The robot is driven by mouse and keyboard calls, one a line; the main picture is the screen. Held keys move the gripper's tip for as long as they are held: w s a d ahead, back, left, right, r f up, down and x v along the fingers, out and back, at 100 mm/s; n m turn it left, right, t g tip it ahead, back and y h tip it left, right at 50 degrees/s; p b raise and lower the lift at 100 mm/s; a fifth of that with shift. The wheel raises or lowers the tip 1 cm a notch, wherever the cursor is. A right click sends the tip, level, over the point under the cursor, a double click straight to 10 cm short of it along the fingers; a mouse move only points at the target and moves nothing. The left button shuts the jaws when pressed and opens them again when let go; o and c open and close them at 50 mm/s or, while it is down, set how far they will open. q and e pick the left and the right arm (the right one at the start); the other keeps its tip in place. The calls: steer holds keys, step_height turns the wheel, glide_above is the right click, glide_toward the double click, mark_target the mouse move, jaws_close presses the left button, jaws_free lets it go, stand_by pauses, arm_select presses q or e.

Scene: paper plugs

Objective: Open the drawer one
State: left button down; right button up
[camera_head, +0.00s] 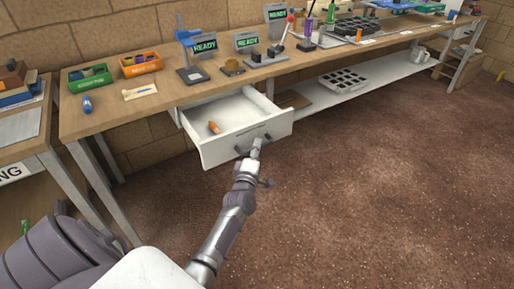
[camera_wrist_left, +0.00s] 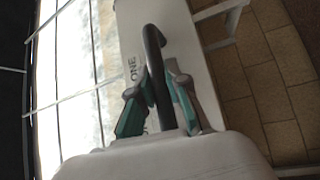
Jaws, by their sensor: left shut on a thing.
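The white drawer (camera_head: 220,150) hangs under the wooden workbench and is pulled well out, so its inside shows. An orange object (camera_head: 214,127) lies on its floor. My left gripper (camera_head: 257,146) is at the drawer's front and shut on the dark handle. In the left wrist view the dark curved handle (camera_wrist_left: 152,50) runs between the fingers of my left gripper (camera_wrist_left: 160,95). The drawer front (camera_wrist_left: 133,50) beside it bears the word ONE. My right gripper is in neither view.
The workbench (camera_head: 150,110) carries a green bin (camera_head: 90,78), an orange bin (camera_head: 141,64), stands with READY displays (camera_head: 204,46) and tools. A low shelf (camera_head: 375,80) holds a dark-celled tray (camera_head: 343,79). The brown floor (camera_head: 400,200) at right is clear.

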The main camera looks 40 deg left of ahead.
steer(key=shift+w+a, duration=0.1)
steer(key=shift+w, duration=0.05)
arm_select(q)
steer(key=c, duration=1.1)
jaws_free()
steer(key=shift+c, duration=0.2)
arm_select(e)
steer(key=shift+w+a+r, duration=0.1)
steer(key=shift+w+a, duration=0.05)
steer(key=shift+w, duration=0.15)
arm_select(q)
steer(key=v, duration=1.2)
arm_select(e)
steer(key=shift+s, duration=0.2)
